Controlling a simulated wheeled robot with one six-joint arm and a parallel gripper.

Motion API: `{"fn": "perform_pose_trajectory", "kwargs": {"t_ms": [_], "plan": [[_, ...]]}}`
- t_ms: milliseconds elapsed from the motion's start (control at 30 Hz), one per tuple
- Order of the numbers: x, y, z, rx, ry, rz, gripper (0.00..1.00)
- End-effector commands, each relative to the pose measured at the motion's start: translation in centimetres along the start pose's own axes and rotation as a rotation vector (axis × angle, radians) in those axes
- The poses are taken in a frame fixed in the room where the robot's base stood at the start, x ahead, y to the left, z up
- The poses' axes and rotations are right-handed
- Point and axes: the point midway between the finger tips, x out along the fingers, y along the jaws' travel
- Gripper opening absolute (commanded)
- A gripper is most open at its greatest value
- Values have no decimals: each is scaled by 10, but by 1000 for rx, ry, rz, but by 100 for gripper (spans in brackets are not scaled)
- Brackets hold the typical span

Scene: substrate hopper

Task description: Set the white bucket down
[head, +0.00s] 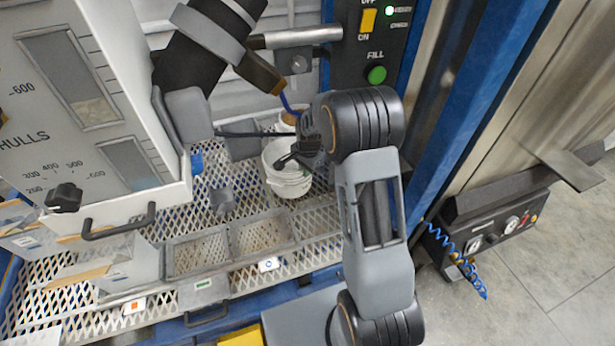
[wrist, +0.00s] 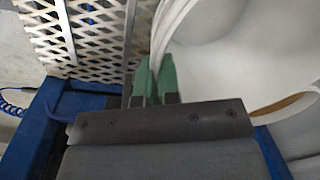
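The white bucket (head: 287,172) is upright over the mesh deck, below the spout, in the head view; whether its base touches the mesh I cannot tell. In the wrist view its wall and open inside (wrist: 220,60) fill the upper right. My gripper (head: 290,160) reaches in from the right at the bucket's rim. In the wrist view its green fingertips (wrist: 154,78) are close together on either side of the bucket wall, pinching it. The bucket's inside looks empty where it shows.
The mesh deck (head: 325,222) has wire trays (head: 198,255) at its front. A blue post (head: 440,130) and control panel (head: 375,45) stand at right.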

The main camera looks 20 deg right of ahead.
Motion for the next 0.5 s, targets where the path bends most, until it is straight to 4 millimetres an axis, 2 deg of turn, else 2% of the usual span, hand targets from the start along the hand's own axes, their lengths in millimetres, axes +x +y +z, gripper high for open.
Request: {"fn": "perform_pose_trajectory", "kwargs": {"t_ms": [100, 300, 500], "plan": [[10, 0, -7, 1, -1, 1, 0], [36, 2, -6, 0, -1, 1, 0], [38, 2, -6, 0, 0, -1, 0]]}}
